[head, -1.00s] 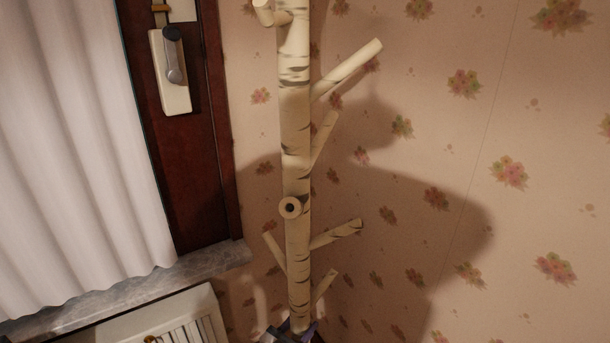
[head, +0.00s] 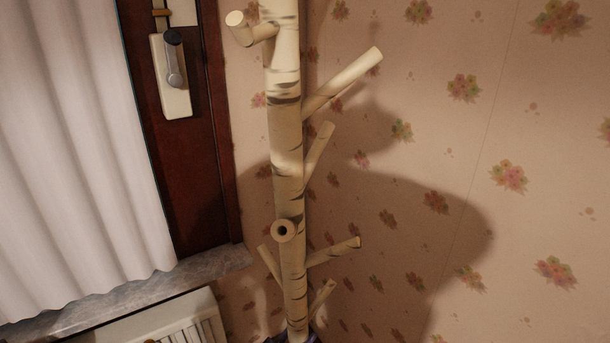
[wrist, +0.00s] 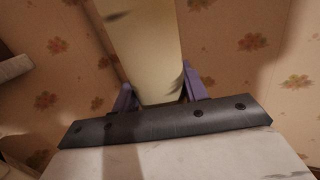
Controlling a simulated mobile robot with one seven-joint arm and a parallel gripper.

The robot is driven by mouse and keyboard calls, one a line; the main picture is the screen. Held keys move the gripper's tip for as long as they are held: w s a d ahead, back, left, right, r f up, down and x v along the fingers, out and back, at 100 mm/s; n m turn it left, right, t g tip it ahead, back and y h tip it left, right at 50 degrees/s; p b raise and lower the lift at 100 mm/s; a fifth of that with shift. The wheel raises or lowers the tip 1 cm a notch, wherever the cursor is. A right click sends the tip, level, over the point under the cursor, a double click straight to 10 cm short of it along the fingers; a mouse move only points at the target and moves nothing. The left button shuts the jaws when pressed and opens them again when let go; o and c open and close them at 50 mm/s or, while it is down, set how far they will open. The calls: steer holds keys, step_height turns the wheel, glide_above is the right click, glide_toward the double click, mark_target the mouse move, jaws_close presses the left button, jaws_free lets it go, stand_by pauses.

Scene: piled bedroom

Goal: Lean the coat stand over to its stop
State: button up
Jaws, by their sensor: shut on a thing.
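The coat stand (head: 289,150) is a pale birch-like trunk with dark marks and several stub branches. It stands in the corner by the window, tilted slightly, its top to the left in the head view. The trunk fills the upper middle of the wrist view (wrist: 148,45). My gripper (wrist: 158,93) has its purple fingers on both sides of the trunk, shut on it. In the head view only a sliver of the gripper shows at the bottom edge, low on the visible trunk. The stand's foot is out of view.
A white curtain (head: 75,150) and a dark wooden window frame (head: 190,170) with a handle are at left. A grey sill (head: 130,300) and a white radiator (head: 165,325) lie below. Flowered wall (head: 450,150) is behind and right of the stand.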

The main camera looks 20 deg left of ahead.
steer(key=o, duration=1.2)
steer(key=p+v, duration=0.1)
steer(key=v, duration=0.6)
steer(key=shift+p, duration=0.35)
steer(key=shift+f, duration=0.15)
